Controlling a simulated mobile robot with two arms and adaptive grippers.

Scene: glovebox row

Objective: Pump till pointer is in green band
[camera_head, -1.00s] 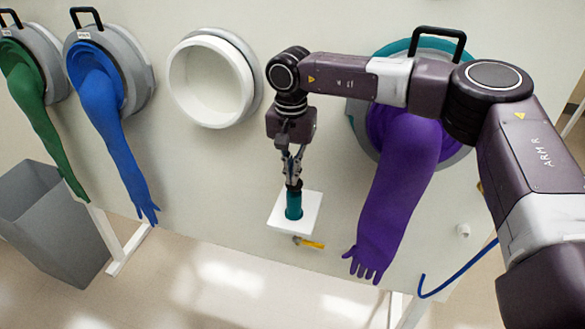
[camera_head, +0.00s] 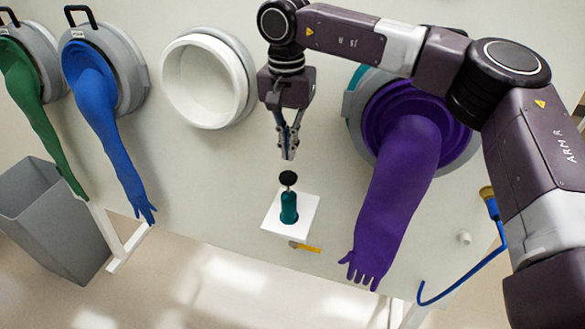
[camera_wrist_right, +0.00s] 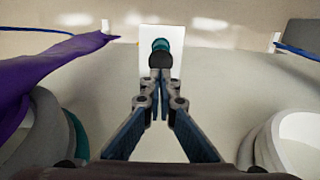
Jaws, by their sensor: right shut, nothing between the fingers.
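The pump has a teal body (camera_head: 289,208) and a round black knob (camera_head: 288,178) on a short rod. It stands on a white plate (camera_head: 308,205) at the wall. My right gripper (camera_head: 288,154) is shut and empty, pointing down just above the knob with a gap between them. In the right wrist view its fingertips (camera_wrist_right: 160,75) are together, and the black knob (camera_wrist_right: 160,60) and teal body show just beyond them. The knob stands clear above the body. No gauge, pointer or green band can be made out. My left gripper is not in view.
A purple glove (camera_head: 398,190) hangs from its port right of the pump. An empty white port ring (camera_head: 240,85) is to the left, with blue (camera_head: 110,130) and green (camera_head: 35,110) gloves farther left. A yellow-handled item (camera_head: 305,247) is below the plate. A grey bin (camera_head: 50,220) stands at lower left.

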